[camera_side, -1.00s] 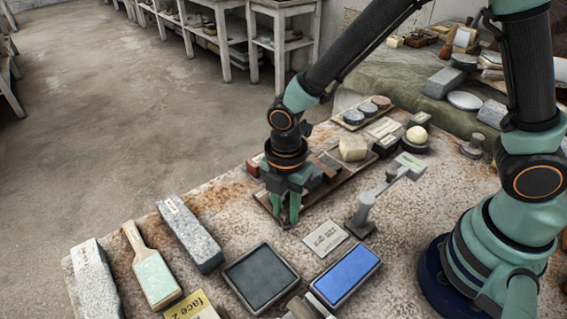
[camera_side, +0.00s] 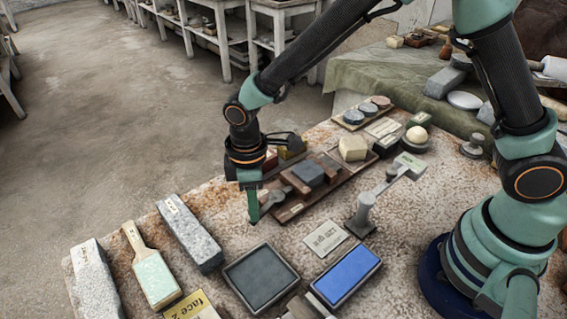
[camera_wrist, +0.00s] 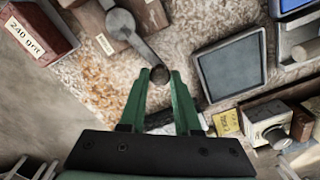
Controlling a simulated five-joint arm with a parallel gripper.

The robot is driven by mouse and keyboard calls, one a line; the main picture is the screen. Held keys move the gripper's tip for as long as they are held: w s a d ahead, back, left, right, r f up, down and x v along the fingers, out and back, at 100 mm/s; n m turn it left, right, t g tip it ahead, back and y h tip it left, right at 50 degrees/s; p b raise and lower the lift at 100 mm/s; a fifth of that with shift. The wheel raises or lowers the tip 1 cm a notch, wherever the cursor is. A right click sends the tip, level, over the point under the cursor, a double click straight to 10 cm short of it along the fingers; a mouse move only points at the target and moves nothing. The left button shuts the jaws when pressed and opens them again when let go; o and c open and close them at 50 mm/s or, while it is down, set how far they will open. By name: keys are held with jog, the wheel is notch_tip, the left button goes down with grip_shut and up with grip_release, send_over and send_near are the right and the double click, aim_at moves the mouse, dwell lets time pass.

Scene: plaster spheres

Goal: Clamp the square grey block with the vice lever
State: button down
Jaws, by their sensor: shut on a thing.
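The square grey block (camera_side: 308,173) sits in the wooden vice (camera_side: 325,192), between two brown wooden jaws, in the side view. Whether both jaws touch it I cannot tell. The vice lever (camera_wrist: 138,45) is a grey arm with a round pivot and a dark ball knob at its free end, in the wrist view. My gripper (camera_wrist: 160,80) is shut on the lever's knob end. In the side view my gripper (camera_side: 253,216) points down at the left end of the vice and hides most of the lever.
A dark framed plate (camera_side: 261,279) and a blue stone (camera_side: 345,277) lie in front. A long grey stone (camera_side: 190,233) lies at left. Bare bench shows between.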

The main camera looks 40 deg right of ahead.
jog(key=shift+w+a+m, duration=0.15)
jog(key=shift+w+m, duration=0.8)
jog(key=shift+m, duration=0.45)
jog(key=shift+w, duration=0.1)
jog(key=c, duration=0.6)
grip_release()
notch_tip(320, 180, up, 12)
jog(key=shift+r, duration=0.1)
